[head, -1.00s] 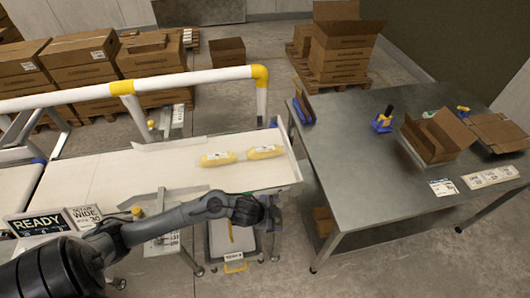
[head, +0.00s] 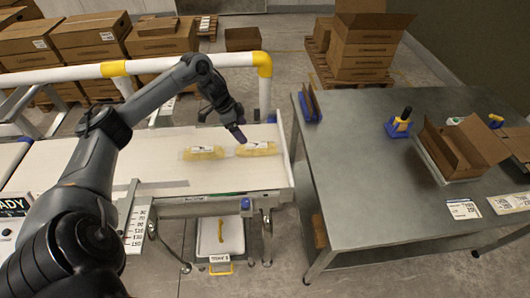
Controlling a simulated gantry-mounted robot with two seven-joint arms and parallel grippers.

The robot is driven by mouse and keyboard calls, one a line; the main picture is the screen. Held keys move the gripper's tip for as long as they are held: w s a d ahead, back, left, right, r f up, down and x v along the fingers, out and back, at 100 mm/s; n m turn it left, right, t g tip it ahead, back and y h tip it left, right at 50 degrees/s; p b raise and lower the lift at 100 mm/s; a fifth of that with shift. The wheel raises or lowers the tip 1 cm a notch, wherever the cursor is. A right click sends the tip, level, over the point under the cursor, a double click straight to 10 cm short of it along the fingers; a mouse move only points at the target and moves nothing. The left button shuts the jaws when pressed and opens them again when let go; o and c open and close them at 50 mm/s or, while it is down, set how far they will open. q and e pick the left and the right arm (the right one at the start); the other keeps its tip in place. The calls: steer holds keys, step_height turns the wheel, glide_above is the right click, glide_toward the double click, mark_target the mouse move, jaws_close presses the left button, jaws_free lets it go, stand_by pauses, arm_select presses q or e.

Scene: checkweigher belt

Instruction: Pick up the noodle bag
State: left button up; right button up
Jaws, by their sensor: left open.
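Two yellow noodle bags lie end to end on the white belt: a left bag (head: 204,153) and a right bag (head: 256,149), each with a pale label. Whether they touch or are joined is hard to tell. My left gripper (head: 240,138) hangs from the arm above the belt, its tip pointing down close to the right bag's upper left part. It is open and small in the picture; nothing shows between its fingers. My right gripper is out of view.
A white rail with yellow joints (head: 180,72) runs behind the belt (head: 155,160). A grey steel table (head: 370,190) stands to the right, holding an open carton (head: 450,150) and a blue tape dispenser (head: 399,125). A white bin (head: 220,238) sits below the belt's end.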

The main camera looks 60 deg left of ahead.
mark_target(254, 145)
arm_select(q)
steer(key=shift+w+d+f+b, duration=0.1)
steer(key=shift+w+f+b, duration=0.05)
steer(key=shift+w+f, duration=0.35)
steer(key=shift+w+f+b, duration=0.15)
steer(key=shift+w+f, duration=0.1)
steer(key=shift+f, duration=0.3)
steer(key=x, duration=0.3)
steer(key=shift+f, duration=0.2)
steer(key=shift+w+d+f, duration=0.15)
steer(key=shift+w+f, duration=0.05)
steer(key=shift+f, duration=0.45)
steer(key=shift+b+x, duration=0.6)
steer(key=shift+x, duration=1.9)
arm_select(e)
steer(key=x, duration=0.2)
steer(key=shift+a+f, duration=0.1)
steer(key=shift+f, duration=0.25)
arm_select(q)
steer(key=c, duration=1.3)
